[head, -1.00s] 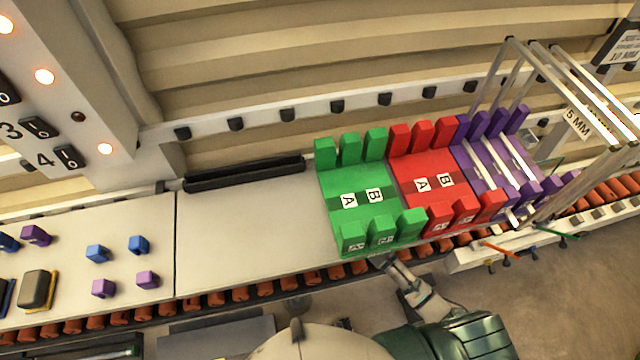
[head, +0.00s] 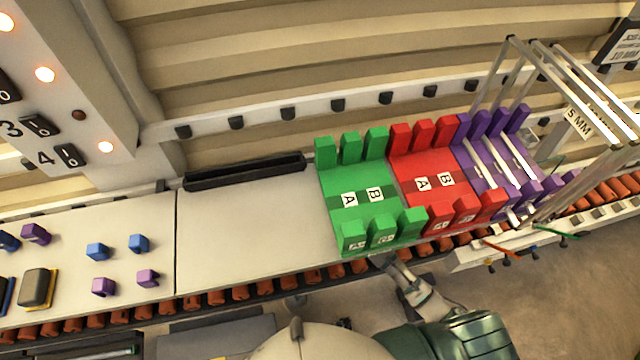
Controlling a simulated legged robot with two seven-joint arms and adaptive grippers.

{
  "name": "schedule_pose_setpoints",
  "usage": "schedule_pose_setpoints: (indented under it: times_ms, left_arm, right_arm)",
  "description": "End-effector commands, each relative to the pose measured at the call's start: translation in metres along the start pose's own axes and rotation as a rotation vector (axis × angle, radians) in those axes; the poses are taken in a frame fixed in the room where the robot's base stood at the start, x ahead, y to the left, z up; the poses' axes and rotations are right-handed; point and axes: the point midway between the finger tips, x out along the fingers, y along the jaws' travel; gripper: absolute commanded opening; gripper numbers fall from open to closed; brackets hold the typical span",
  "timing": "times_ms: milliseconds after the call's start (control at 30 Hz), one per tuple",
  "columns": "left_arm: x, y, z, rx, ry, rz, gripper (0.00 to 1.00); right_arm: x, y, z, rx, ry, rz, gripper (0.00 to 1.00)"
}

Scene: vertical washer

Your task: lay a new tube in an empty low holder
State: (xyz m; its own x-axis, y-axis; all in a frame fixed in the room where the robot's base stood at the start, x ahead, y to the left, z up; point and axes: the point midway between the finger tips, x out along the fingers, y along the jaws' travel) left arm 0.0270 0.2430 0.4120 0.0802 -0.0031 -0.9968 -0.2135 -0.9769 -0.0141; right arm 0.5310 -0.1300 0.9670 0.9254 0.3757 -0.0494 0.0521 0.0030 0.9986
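White tubes (head: 490,168) lie in the slots of the purple block (head: 463,160) at the right. More long pale tubes (head: 575,85) show in the tall rack at the right edge, behind a "5 MM" label. Small low blue holders (head: 138,243) and purple holders (head: 147,278) stand in pairs on the pale board at left, with no tube across them. My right gripper (head: 391,264) is at the front edge below the green block, with no tube seen at it. Its fingers are too small and dark to read. My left gripper is out of view.
A green block (head: 360,215) and a red block (head: 432,187), both labelled A and B, stand left of the purple one with no tubes on them. The pale plate (head: 245,230) between the low holders and green block is clear. Orange rollers (head: 240,293) line the front.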

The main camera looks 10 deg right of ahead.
Motion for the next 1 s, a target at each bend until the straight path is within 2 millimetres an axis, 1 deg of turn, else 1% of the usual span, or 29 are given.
schedule_pose_setpoints:
  times_ms: [633, 667, 700, 767, 1000]
  left_arm:
    - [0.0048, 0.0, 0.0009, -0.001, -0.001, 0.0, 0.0]
    - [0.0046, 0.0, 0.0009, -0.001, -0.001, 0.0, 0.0]
    - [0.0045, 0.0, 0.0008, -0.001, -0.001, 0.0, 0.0]
    - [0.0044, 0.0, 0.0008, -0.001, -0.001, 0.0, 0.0]
    - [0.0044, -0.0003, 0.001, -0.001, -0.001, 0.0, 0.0]
  right_arm:
    - [0.0004, -0.0084, 0.0, 0.0, 0.0, 0.0, 0.0]
    - [0.0004, -0.0083, 0.0, 0.0, 0.0, 0.0, 0.3]
    - [0.0004, -0.0081, 0.0, 0.0, 0.0, 0.0, 0.4]
    - [0.0004, -0.0081, 0.0, 0.0, 0.0, 0.0, 0.55]
    - [0.0003, -0.0082, 0.0001, 0.0, 0.0, -0.001, 0.55]
